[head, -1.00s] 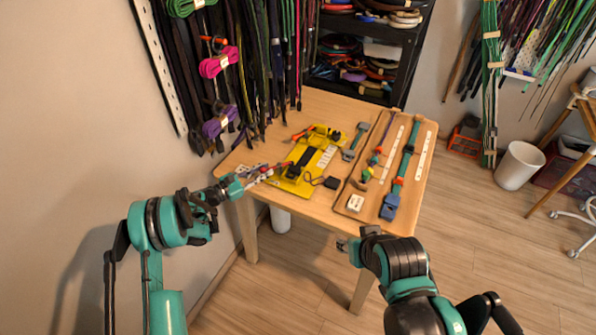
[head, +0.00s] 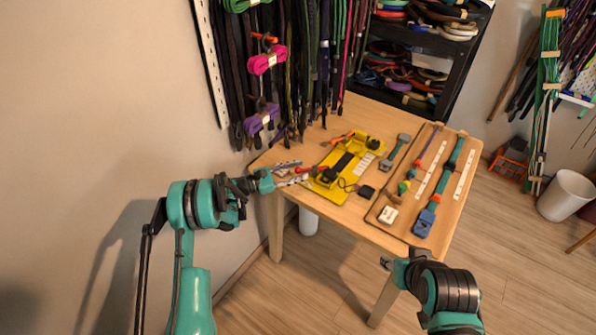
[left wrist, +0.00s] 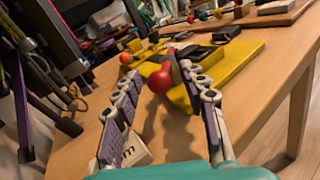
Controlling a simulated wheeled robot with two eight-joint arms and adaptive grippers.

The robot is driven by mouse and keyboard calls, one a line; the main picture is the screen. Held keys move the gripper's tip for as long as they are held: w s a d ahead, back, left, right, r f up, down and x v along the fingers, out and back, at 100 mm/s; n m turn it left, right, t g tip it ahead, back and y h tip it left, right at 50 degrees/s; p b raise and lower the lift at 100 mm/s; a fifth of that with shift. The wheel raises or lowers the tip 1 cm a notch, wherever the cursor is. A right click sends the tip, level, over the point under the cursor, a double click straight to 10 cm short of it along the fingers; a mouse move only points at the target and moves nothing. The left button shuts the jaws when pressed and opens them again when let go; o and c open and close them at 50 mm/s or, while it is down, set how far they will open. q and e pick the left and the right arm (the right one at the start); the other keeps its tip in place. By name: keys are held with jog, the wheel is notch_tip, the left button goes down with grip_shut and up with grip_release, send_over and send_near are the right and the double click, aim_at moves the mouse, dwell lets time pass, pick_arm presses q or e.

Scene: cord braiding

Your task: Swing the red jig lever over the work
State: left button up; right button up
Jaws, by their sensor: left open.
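The yellow jig (head: 368,158) lies on the table toward its left side. Its red lever (head: 311,169) points left from the jig's near left corner. In the left wrist view the lever's round red knob (left wrist: 160,81) faces me, with the yellow jig (left wrist: 236,56) behind it. My left gripper (head: 303,173) is open at the table's left edge. In the left wrist view its fingers (left wrist: 161,74) stand on both sides of the knob, with gaps visible. My right gripper (head: 386,263) is off the table's front edge; its jaws are too small to read.
A wooden tray (head: 450,205) with braided cords and white strips lies right of the jig. A grey-headed tool (head: 402,139) and a small black block (head: 366,191) lie between. Hanging cords (head: 310,70) crowd the table's back left.

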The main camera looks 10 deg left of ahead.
pick_arm(q)
jog(key=v, duration=1.2)
